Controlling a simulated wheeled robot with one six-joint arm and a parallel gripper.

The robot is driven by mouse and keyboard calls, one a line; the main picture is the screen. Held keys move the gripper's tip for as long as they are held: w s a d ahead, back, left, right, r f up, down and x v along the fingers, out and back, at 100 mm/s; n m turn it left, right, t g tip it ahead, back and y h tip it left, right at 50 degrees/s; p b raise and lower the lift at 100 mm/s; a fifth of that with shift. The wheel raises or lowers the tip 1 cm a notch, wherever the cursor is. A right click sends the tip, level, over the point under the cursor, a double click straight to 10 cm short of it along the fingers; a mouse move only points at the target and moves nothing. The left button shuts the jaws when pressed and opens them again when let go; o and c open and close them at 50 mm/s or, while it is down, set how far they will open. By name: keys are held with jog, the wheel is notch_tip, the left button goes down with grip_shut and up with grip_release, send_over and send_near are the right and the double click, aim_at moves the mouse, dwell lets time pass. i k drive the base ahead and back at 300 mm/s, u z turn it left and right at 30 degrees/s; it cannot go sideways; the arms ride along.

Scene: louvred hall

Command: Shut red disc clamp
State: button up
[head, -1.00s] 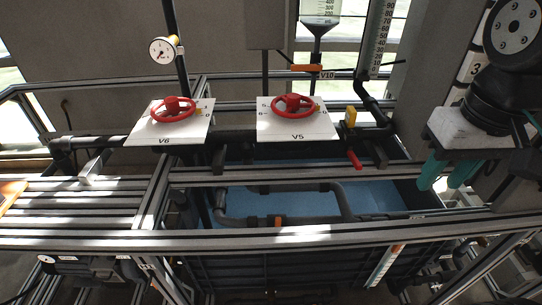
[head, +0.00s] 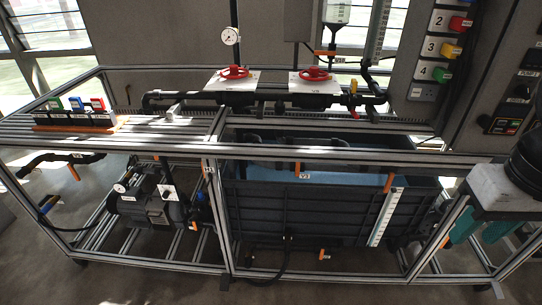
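No part is plainly recognisable as a red disc clamp. Two round red handwheels sit on white plates on the pipe rig: the left red handwheel (head: 234,72) and the right red handwheel (head: 314,74). A small red lever (head: 354,113) hangs under the pipe right of them. My gripper (head: 478,232), with teal fingers, is at the right edge of the view, in front of the frame and well away from the handwheels. Its fingers look apart with nothing between them. The fingertips are partly unclear against the frame.
A dark blue tank (head: 300,215) stands inside the metal frame, with a pump (head: 155,208) at left. A grey panel (head: 432,60) with numbered coloured knobs stands at back right. Floor shows in front at left.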

aim_at(355, 114)
jog(key=u, duration=0.4)
jog(key=i, duration=0.5)
jog(key=u, duration=0.1)
jog(key=k, duration=1.15)
jog(key=u, duration=0.9)
jog(key=i, duration=1.3)
jog(key=z, duration=0.6)
jog(key=i, duration=0.35)
jog(key=z, duration=0.35)
